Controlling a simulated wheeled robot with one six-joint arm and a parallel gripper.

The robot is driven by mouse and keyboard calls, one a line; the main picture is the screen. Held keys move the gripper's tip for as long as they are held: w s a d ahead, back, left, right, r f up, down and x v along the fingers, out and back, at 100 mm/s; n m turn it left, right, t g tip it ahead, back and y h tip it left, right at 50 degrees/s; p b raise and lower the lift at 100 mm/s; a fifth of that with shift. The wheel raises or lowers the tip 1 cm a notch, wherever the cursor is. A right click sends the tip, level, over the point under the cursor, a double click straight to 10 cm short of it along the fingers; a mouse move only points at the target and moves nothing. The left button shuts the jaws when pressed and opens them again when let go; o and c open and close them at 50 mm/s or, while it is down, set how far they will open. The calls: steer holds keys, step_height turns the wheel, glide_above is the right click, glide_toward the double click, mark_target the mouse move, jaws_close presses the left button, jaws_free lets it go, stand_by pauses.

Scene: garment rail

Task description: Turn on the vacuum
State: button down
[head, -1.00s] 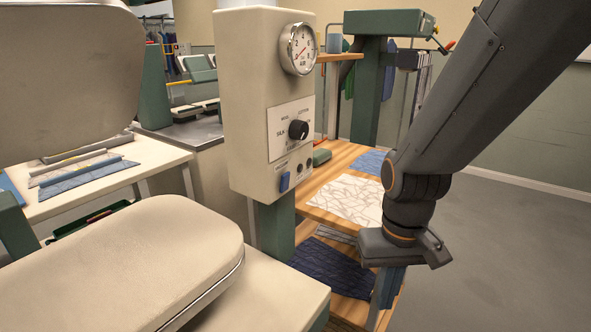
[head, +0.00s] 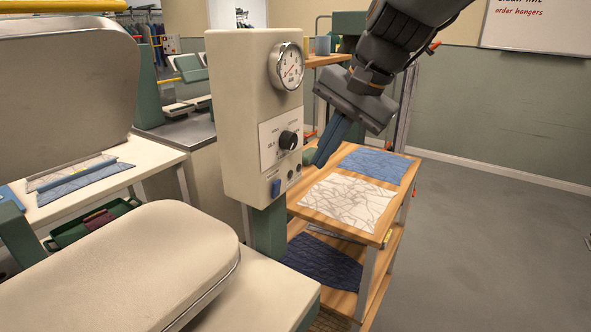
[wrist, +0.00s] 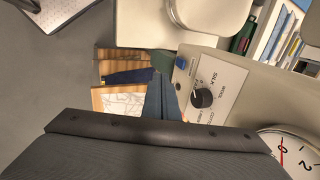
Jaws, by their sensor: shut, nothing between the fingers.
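The vacuum switch appears to be the blue rocker (head: 276,187) low on the front of the cream control box (head: 236,110); its label is too small to read now. The blue rocker also shows in the wrist view (wrist: 182,62). Above it are a black selector knob (head: 288,140) and a round dial gauge (head: 287,66). My gripper (head: 320,163) is shut and empty, its blue-grey fingers pointing down, just right of the box in the head view. In the wrist view the fingers (wrist: 160,88) show beside the knob. I cannot tell whether they touch the box.
A cream padded press board (head: 150,255) lies in front of the box. A wooden shelf cart (head: 385,236) with folded cloths stands behind at right. Open grey floor (head: 480,260) lies farther right. A white table (head: 150,165) is at left.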

mark_target(276, 189)
steer(key=w+a+f+p, duration=0.2)
steer(key=w+a+f, duration=0.3)
steer(key=f, duration=0.3)
steer(key=shift+a+f, duration=0.15)
steer(key=shift+a, duration=0.55)
steer(key=shift+p, duration=0.35)
